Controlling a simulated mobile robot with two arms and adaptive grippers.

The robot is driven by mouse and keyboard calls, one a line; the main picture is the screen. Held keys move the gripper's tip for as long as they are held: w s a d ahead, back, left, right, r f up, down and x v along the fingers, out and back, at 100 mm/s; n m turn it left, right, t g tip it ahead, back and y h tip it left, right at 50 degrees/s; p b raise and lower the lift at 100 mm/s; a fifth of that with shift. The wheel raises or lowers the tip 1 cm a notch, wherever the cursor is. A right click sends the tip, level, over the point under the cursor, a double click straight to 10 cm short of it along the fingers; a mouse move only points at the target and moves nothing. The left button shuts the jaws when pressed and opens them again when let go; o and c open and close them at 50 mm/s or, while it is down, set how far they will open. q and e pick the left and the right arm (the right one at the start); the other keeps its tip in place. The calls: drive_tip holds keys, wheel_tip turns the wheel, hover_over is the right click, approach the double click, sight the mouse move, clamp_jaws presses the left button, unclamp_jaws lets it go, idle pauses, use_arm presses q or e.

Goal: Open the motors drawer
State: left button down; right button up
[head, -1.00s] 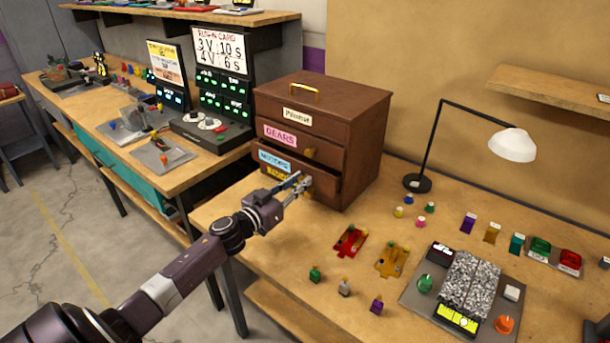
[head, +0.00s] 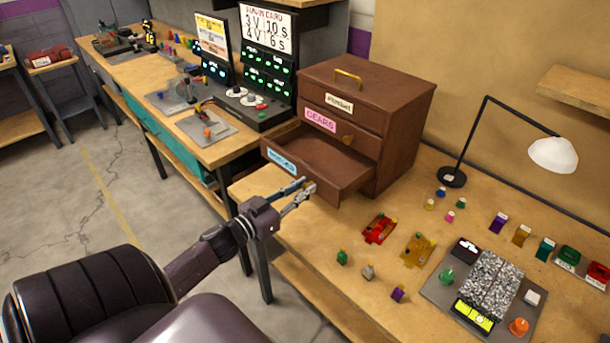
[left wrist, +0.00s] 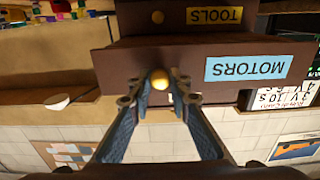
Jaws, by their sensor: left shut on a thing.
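The brown cabinet (head: 405,130) stands on the workbench. Its motors drawer (head: 335,158) is pulled well out, and the inside that shows looks empty. My left gripper (head: 305,188) is at the front of this drawer. In the left wrist view, which is upside down, the blue MOTORS label (left wrist: 246,68) is on the drawer front and the round brass knob (left wrist: 160,81) sits between the fingertips of my left gripper (left wrist: 160,90), shut on it. My right gripper is not in view.
The GEARS drawer (head: 340,128) above is shut. A lamp (head: 553,154) stands right of the cabinet. A red piece (head: 379,228), a yellow piece (head: 418,250) and small coloured parts lie on the bench ahead. Floor space (head: 100,190) is free at left.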

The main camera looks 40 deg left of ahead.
use_arm(q)
drive_tip(key=c, duration=1.8)
unclamp_jaws()
drive_tip(key=shift+o, duration=0.2)
drive_tip(key=s, duration=1.2)
drive_tip(key=shift+a, duration=0.45)
drive_tip(key=shift+f, duration=0.1)
